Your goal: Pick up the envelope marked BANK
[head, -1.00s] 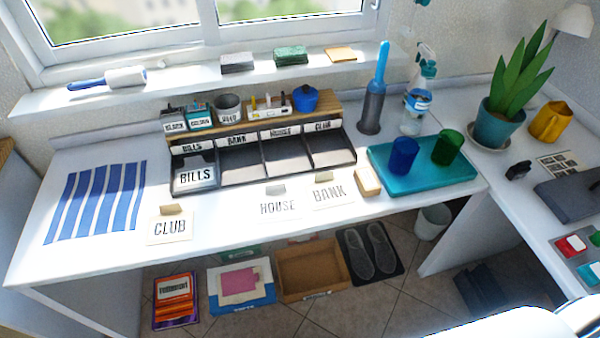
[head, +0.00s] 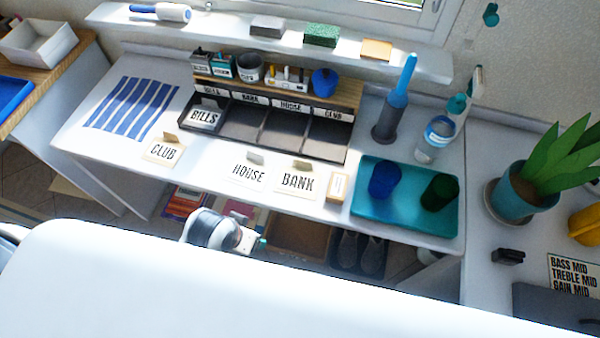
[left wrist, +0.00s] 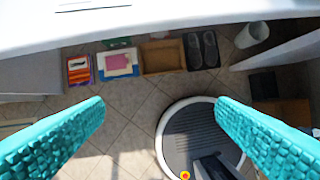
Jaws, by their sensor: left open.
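The envelope marked BANK (head: 297,183) is a pale card with dark letters and a beige tab on its upper edge. It lies near the desk's front edge, right of the HOUSE envelope (head: 248,174), with the CLUB envelope (head: 163,152) further left. My left gripper (head: 259,243) is partly visible in front of the desk, below the envelopes and apart from them. In the left wrist view its teal fingers (left wrist: 160,106) are wide apart with nothing between them. The BANK envelope cannot be made out there. My right gripper is not in view.
A dark organizer (head: 237,130) with labelled compartments stands behind; BILLS (head: 204,117) is in its left one. A small beige box (head: 337,187) sits right of BANK, beside a teal tray (head: 402,211) with two cups. A cardboard box (left wrist: 160,60) and slippers are below the desk.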

